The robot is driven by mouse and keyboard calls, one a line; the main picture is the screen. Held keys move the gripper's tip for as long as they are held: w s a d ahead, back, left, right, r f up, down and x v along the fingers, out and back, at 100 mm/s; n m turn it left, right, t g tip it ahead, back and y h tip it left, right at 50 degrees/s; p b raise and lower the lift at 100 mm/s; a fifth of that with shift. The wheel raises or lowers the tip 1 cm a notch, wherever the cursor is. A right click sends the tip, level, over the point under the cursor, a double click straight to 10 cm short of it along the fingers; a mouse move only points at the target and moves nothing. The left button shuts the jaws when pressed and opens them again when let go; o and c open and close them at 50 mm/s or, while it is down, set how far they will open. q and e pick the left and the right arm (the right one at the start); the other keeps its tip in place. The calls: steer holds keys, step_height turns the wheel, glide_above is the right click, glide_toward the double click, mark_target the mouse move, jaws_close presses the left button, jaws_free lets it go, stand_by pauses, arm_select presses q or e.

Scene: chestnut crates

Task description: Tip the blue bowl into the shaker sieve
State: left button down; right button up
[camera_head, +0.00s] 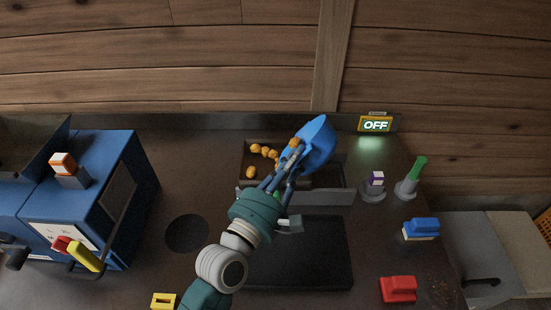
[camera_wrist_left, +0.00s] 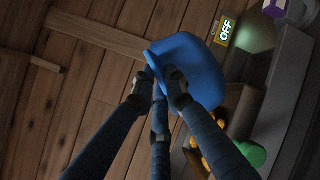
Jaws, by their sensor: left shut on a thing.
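The blue bowl (camera_head: 312,142) is tilted steeply on its side above the shaker sieve in the head view. My left gripper (camera_head: 296,150) is shut on its rim; the bowl also shows in the left wrist view (camera_wrist_left: 190,62) between the fingertips (camera_wrist_left: 160,88). The shaker sieve (camera_head: 330,197) is a grey-walled tray at the back of the counter. Several orange-brown chestnuts (camera_head: 262,151) lie in its left part, and a few show in the wrist view (camera_wrist_left: 200,150). The arm and bowl hide part of the sieve. My right gripper is not in view.
A lit "OFF" sign (camera_head: 376,125) stands behind the sieve. A purple-marked button post (camera_head: 375,182) and a green-handled lever (camera_head: 416,172) are at right. A blue brush (camera_head: 421,229) and a red one (camera_head: 398,289) lie on the counter. A blue machine (camera_head: 105,190) stands at left.

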arm_select(q)
steer(key=shift+w+a+r+n+t+b, duration=0.2)
steer(key=shift+a+r+n, duration=0.1)
steer(key=shift+a+n, duration=0.2)
steer(key=shift+w+a+r+n+t+b, duration=0.15)
steer(key=shift+a+r+n, duration=0.15)
steer(key=shift+n, duration=0.3)
stand_by(0.4)
steer(key=shift+w+a+r+n+y+p, duration=0.15)
steer(key=shift+w+a+n+p, duration=0.05)
steer(key=shift+a+n+p, duration=0.25)
steer(key=shift+w+a+r+n+y+p, duration=0.15)
steer(key=shift+a+n+p, duration=0.15)
steer(key=shift+n, duration=0.25)
stand_by(0.3)
steer(key=shift+w+a+r+n+p, duration=0.15)
steer(key=shift+w+a+n+p, duration=0.15)
steer(key=shift+a+n, duration=0.35)
steer(key=shift+w+a+r+n+p, duration=0.15)
steer(key=shift+w+a+n, duration=0.2)
steer(key=shift+a, duration=0.45)
steer(key=shift+w+a+n+t+y+p, duration=0.2)
steer(key=shift+a+n+t+y+p, duration=0.1)
steer(key=shift+a+n, duration=0.35)
